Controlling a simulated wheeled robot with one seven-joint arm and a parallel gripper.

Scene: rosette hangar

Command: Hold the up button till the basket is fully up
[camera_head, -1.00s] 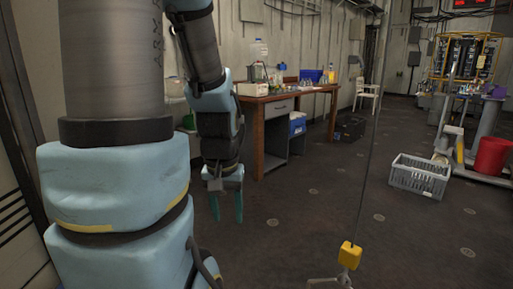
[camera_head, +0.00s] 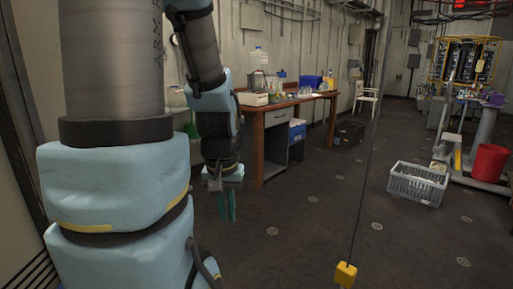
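My gripper (camera_head: 226,207) hangs fingers down over open floor in front of the wooden bench. Its two teal fingers are close together with nothing visible between them, and it touches nothing. A grey slatted plastic basket (camera_head: 418,184) rests on the floor at the right. A yellow block (camera_head: 346,274) hangs on a thin dark cable at the bottom edge; what is below it is out of frame. I cannot make out an up button.
A wooden bench (camera_head: 258,146) with bottles and a blue bin (camera_head: 311,81) stands along the left wall. A white chair (camera_head: 367,98) is behind. A red bucket (camera_head: 490,163) and a wheeled stand are at the right. The middle floor is clear.

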